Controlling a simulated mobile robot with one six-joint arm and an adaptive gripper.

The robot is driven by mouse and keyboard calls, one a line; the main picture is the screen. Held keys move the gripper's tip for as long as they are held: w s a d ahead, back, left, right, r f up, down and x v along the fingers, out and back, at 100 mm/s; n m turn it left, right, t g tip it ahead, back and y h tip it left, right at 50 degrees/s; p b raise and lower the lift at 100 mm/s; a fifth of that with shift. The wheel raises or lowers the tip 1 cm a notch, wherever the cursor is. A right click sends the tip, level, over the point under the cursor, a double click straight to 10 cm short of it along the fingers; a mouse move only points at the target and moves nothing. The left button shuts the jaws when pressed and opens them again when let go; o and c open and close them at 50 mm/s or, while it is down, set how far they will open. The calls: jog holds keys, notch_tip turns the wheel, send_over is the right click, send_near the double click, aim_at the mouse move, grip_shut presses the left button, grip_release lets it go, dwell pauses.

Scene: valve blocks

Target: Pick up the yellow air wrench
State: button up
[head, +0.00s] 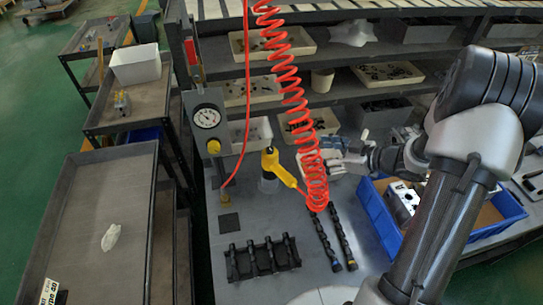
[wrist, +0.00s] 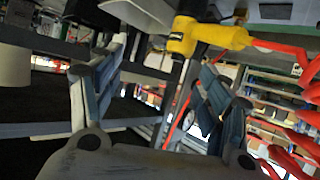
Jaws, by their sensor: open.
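My gripper (head: 332,157) is to the right of the wrench, partly behind the hose coils. In the wrist view, my gripper (wrist: 158,78) has its two fingers spread with nothing held between them. The wrench (wrist: 202,37) shows there beyond the fingertips, towards the top, apart from both fingers.
A blue crate (head: 382,224) with metal parts is on the right. Dark shafts (head: 335,240) and a black rack (head: 262,260) lie on the bench (head: 225,275). A pressure gauge (head: 207,117) stands at left. Shelves with trays (head: 365,77) are behind.

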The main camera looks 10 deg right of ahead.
aim_at(277, 155)
jog(key=shift+y, duration=0.7)
jog(key=s+b+x, duration=0.1)
jog(key=x, duration=0.4)
jog(key=a+b+x, duration=0.1)
jog(key=b+x, duration=0.1)
jog(key=x, duration=0.4)
jog(key=s+a+f+b+x, duration=0.1)
jog(key=b+x, duration=0.1)
jog(key=x, duration=0.3)
jog(key=shift+s+a+f, duration=0.15)
jog(key=shift+s+a, duration=0.05)
jog(key=shift+w+a+f, duration=0.1)
jog(key=shift+w+a, duration=0.15)
jog(key=shift+w, duration=0.05)
jog(key=shift+c, duration=0.5)
jog(key=c, duration=1.3)
jog(key=shift+c, duration=0.4)
